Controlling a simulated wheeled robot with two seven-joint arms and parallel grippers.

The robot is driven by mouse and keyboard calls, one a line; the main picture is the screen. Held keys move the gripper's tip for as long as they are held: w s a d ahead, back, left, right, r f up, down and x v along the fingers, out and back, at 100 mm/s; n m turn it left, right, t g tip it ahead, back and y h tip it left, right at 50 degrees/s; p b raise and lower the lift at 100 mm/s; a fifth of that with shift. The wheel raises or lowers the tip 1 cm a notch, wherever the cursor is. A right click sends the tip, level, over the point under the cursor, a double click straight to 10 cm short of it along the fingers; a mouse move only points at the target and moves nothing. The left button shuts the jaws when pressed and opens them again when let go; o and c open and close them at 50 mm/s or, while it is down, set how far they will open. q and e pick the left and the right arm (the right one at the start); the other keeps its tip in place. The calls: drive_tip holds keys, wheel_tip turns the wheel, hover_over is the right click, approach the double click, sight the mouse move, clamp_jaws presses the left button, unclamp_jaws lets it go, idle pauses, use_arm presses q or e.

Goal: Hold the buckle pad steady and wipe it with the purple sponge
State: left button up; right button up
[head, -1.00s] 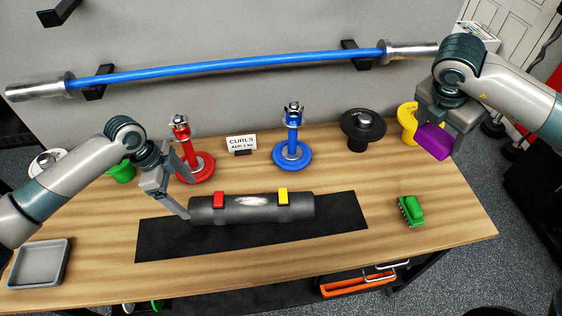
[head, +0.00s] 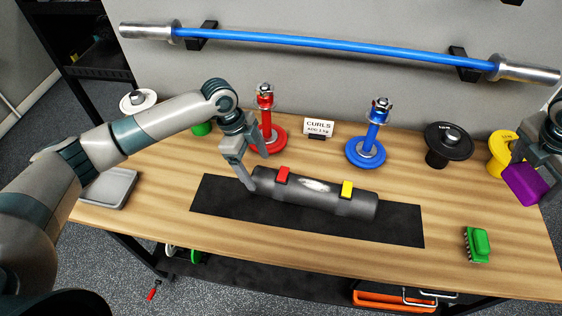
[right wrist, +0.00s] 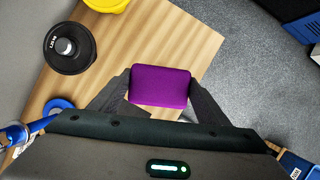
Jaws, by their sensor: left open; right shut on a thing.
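The buckle pad (head: 318,205) is a dark grey cylinder lying on a black mat (head: 222,196). It has a red buckle, a yellow buckle and a whitish smear between them. My left gripper (head: 253,168) is open at the pad's left end, one finger near the front side and one behind. Whether they touch it I cannot tell. My right gripper (right wrist: 160,88) is shut on the purple sponge (right wrist: 160,86), clear of the pad. In the head view the sponge (head: 525,185) is at the far right, in front of a yellow weight.
A green brush (head: 477,244) lies at the right front. A red post (head: 265,125), a blue post (head: 375,130) and a black weight (head: 448,142) stand behind the pad. A grey tray (head: 109,188) sits at the left. The wood between mat and brush is clear.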

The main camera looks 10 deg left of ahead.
sight(260, 172)
use_arm(q)
drive_tip(key=b+x, duration=0.2)
drive_tip(key=x, duration=0.1)
drive_tip(key=shift+w+f, duration=0.1)
drive_tip(key=shift+f, duration=0.05)
use_arm(e)
wheel_tip(260, 172, down, 3)
drive_tip(key=shift+w, duration=0.15)
use_arm(q)
drive_tip(key=shift+b+x, duration=1.85)
drive_tip(key=shift+x, duration=0.15)
use_arm(e)
drive_tip(key=shift+f, duration=1.75)
use_arm(q)
drive_tip(key=shift+d, duration=0.1)
drive_tip(key=c, duration=1.2)
